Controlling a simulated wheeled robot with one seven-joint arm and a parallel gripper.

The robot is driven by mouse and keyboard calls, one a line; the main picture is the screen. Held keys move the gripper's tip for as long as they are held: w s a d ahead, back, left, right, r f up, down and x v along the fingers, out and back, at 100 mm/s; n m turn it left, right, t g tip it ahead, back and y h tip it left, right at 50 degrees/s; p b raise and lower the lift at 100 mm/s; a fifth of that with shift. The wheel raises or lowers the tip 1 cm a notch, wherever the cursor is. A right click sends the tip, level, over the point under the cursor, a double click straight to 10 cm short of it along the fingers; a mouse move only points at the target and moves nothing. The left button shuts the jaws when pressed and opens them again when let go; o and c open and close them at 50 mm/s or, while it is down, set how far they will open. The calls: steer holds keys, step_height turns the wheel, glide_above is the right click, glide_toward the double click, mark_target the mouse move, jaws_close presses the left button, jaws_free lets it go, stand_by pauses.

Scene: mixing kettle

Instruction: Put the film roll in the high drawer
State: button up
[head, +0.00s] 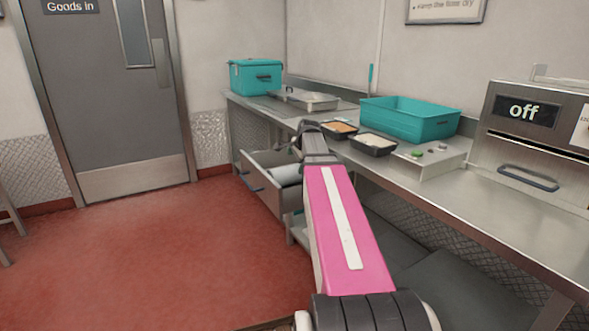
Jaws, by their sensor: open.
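An open drawer (266,196) with a blue handle juts out under the far part of the steel counter. A pale, rounded thing (285,175) lies inside it; it looks like the film roll, but my arm hides part of it. No other film roll shows. I cannot tell whether another drawer sits below. My pink arm reaches forward from the bottom of the head view. My gripper (295,146) is small and dark at its far end, above the drawer by the counter's front edge. It is open, and I see nothing held in it.
On the counter (475,192) stand a teal lidded box (256,77), a metal tray (317,102), two dark food trays (373,145), a teal bin (408,119) and a button panel (430,160). A machine reading "off" (523,111) stands right.

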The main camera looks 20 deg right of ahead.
steer(key=v, duration=0.4)
steer(key=shift+s+r, duration=0.1)
stand_by(1.2)
